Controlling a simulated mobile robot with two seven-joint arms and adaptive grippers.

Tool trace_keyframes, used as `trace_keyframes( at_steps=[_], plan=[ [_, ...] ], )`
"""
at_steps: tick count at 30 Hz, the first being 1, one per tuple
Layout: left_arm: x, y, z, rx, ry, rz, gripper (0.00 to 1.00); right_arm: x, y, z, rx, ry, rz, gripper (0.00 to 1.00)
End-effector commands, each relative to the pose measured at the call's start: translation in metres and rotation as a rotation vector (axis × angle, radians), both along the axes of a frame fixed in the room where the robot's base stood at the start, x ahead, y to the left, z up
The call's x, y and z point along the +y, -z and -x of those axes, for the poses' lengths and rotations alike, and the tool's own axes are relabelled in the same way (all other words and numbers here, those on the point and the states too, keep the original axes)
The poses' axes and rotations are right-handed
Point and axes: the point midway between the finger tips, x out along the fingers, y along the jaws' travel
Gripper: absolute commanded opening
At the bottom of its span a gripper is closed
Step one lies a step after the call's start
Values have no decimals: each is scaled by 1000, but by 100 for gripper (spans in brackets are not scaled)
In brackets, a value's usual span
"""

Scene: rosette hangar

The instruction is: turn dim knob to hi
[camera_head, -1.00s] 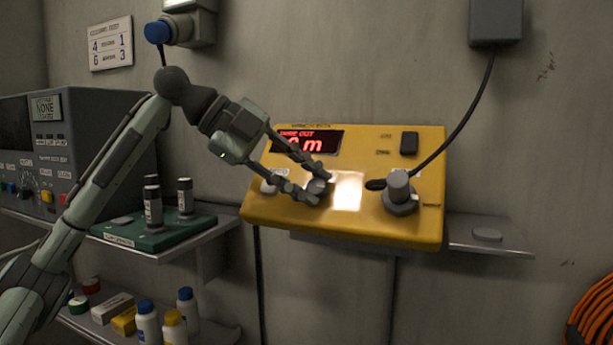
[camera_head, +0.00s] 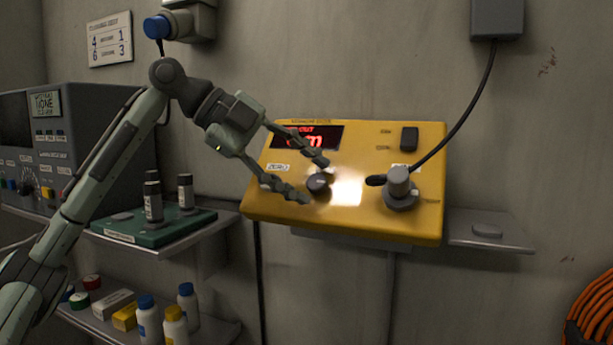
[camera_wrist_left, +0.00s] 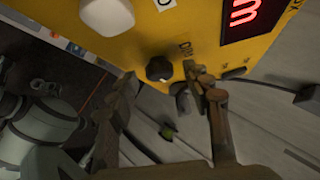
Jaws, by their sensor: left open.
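The dim knob (camera_head: 318,182) is a small dark round knob on the sloping face of the yellow box (camera_head: 370,225), left of a bright lit square. In the wrist view the dark knob (camera_wrist_left: 158,68) sits beside a label that starts with "DI". My left gripper (camera_head: 315,180) is open, with one finger above and one below the knob in the head view. In the wrist view the fingers (camera_wrist_left: 163,88) are spread, with a gap between them and the knob. I cannot read the knob's setting. My right gripper is in neither view.
A red display (camera_head: 305,137) is partly behind my upper finger. A larger grey knob (camera_head: 398,188) with a cable stands right of the lit square (camera_head: 347,191). A black switch (camera_head: 409,139) is above it. A green tray (camera_head: 155,232) with dark cylinders is at left.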

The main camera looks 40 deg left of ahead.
Motion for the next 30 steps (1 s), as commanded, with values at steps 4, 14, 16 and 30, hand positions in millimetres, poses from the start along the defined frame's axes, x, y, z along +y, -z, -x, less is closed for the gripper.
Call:
trace_keyframes(
  at_steps=[4, 14, 16, 30],
  plan=[
    [15, -16, 15, -3, -4, -1, 50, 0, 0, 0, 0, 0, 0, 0],
    [50, -56, 55, -4, -2, 0, 50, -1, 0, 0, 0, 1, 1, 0],
    [55, -61, 60, -3, -2, -1, 50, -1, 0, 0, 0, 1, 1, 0],
    [61, -67, 67, 0, -1, -1, 50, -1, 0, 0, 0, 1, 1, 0]
  ],
)
